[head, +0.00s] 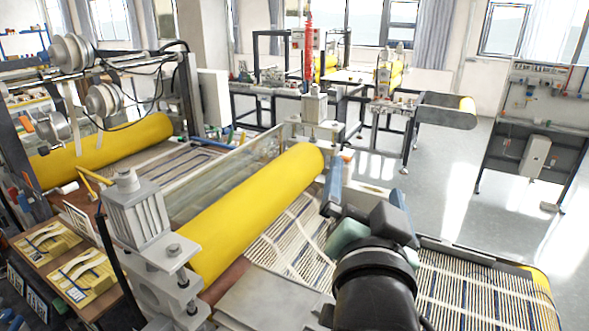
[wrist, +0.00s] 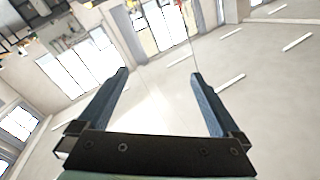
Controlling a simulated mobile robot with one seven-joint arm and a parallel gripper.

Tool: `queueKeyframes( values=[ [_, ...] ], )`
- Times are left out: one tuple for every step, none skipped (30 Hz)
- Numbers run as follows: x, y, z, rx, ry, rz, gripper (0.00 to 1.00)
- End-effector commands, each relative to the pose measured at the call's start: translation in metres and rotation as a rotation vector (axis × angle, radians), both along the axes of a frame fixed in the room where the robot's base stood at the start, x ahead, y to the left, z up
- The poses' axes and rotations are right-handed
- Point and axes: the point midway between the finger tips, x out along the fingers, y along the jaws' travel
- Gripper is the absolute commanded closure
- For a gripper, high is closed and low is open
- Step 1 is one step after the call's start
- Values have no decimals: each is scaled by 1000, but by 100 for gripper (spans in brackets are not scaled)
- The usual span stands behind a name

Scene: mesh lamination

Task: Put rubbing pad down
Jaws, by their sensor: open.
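My gripper (head: 367,178) is at the lower right in the head view, above the striped mesh belt beside the yellow roller. In the wrist view, the two blue fingers of my gripper (wrist: 159,74) stand wide apart with nothing between them. I cannot make out a rubbing pad for certain in either view. My arm and gripper hide part of the belt in the head view.
The yellow roller (head: 250,212) lies left of my gripper, with a metal bearing block (head: 140,220) at its near end. The striped mesh belt (head: 480,290) runs to the right. Yellow printed packs (head: 85,275) lie on a wooden surface at left. Open floor (head: 470,205) lies behind.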

Motion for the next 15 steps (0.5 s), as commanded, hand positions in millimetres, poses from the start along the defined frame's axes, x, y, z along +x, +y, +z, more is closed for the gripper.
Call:
queueKeyframes(
  values=[
    [-9, 24, 50, -103, -123, 33, 0],
    [-17, 35, 76, -160, -190, 44, 0],
    [-30, 50, 107, -231, -275, 51, 0],
    [-40, 60, 127, -280, -336, 53, 0],
    [-51, 68, 146, -324, -394, 51, 0],
    [-65, 79, 168, -374, -464, 45, 0],
    [-76, 85, 182, -406, -511, 38, 0],
    [-86, 91, 194, -435, -553, 31, 0],
    [-98, 97, 207, -466, -600, 20, 0],
    [-105, 100, 215, -484, -628, 13, 0],
    [-111, 103, 221, -498, -652, 7, 0],
    [-117, 105, 227, -514, -675, -1, 0],
    [-121, 107, 230, -521, -687, -6, 0],
    [-123, 108, 232, -526, -696, -8, 0],
    [-125, 108, 233, -531, -702, -11, 0]
  ],
)
